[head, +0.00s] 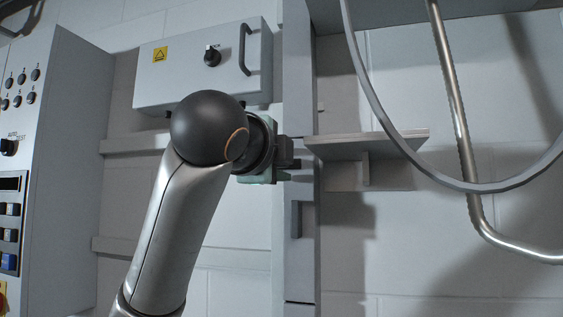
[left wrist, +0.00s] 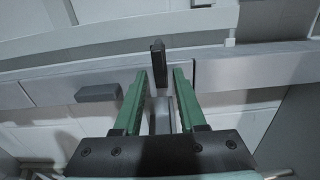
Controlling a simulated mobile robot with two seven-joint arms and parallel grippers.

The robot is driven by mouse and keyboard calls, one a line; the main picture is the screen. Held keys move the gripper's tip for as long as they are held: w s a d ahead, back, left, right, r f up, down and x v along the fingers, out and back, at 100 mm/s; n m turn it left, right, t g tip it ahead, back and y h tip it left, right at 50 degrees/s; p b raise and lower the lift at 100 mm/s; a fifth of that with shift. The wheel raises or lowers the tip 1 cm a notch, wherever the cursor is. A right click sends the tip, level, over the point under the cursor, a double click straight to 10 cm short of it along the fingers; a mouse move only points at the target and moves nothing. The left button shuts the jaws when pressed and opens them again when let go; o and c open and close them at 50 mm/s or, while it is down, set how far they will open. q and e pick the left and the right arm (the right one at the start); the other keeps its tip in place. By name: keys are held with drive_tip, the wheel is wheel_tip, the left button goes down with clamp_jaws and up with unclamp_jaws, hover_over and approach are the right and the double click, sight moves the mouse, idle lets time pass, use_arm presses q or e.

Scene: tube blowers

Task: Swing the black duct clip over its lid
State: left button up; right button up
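The black duct clip (left wrist: 158,62) stands out from a long grey duct (left wrist: 250,72) in the left wrist view. My left gripper (left wrist: 160,76) has its two green fingers apart, one on each side of the clip's near end. A gap shows between the clip and each finger, so it is not gripped. In the head view my left gripper (head: 288,160) is at the upright grey duct (head: 300,262), partly hidden behind my dark wrist. I cannot tell the clip from the gripper there. A seam crosses the duct beside the clip; which part is the lid is unclear. My right gripper is not in view.
A dark block (head: 296,218) sits on the duct below the gripper and also shows in the left wrist view (left wrist: 97,93). A grey shelf (head: 365,146) is close on the right. A switch box (head: 185,75) hangs at upper left. A large hoop (head: 375,105) curves at right.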

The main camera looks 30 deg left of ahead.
use_arm(q)
drive_tip(key=shift+o, duration=0.3)
drive_tip(key=shift+s, duration=0.1)
drive_tip(key=b+v, duration=0.4)
drive_tip(key=v, duration=0.8)
drive_tip(key=shift+s, duration=0.15)
